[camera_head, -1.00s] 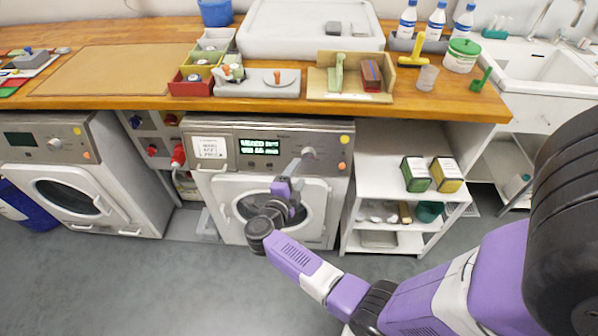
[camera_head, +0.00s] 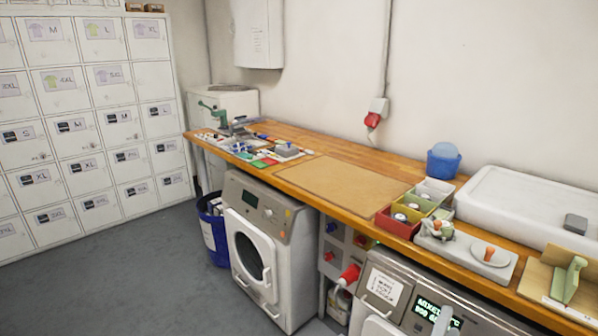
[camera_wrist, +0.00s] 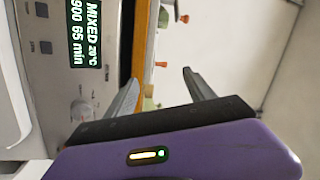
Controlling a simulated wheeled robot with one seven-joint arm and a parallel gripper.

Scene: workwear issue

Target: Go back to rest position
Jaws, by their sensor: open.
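My gripper (camera_wrist: 161,76) is open and empty in the wrist view, its two grey fingers spread with nothing between them. The control panel of a washing machine (camera_wrist: 62,75) lies to its left, with a lit display and a round knob; the fingers look apart from it. In the head view the same machine (camera_head: 381,291) shows at the lower right, cut off by the frame edge. Most of my arm is outside the head view, so its overall pose is hidden.
Another front-loading machine (camera_head: 262,250) and a blue bucket (camera_head: 214,232) stand below. Lockers (camera_head: 85,120) line the left wall. Grey floor (camera_head: 130,285) is clear at left.

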